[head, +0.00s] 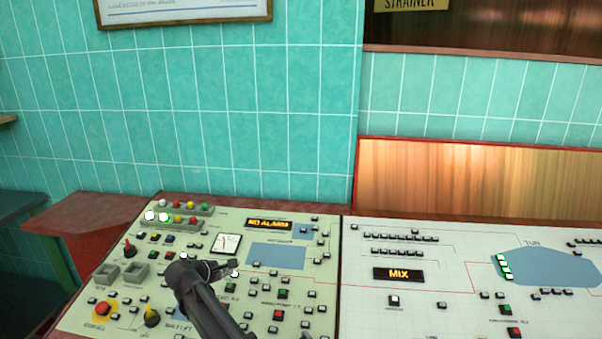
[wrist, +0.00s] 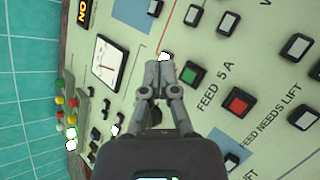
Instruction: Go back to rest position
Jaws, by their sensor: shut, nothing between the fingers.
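My gripper (head: 233,266) is over the left control panel (head: 215,307) in the head view, just below the white dial gauge (head: 226,243). In the wrist view my gripper (wrist: 159,66) is shut with its fingertips together and nothing between them. A small lit white button (wrist: 165,56) shows right at the fingertips; I cannot tell whether they touch it. A green button (wrist: 190,73) and a red button (wrist: 237,101) sit to the right, by the "FEED 5 A" label.
A "NO ALARM" display (head: 268,223) is on the left panel. The right panel (head: 370,300) carries a "MIX" display (head: 398,274). A tiled wall (head: 230,120) rises behind.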

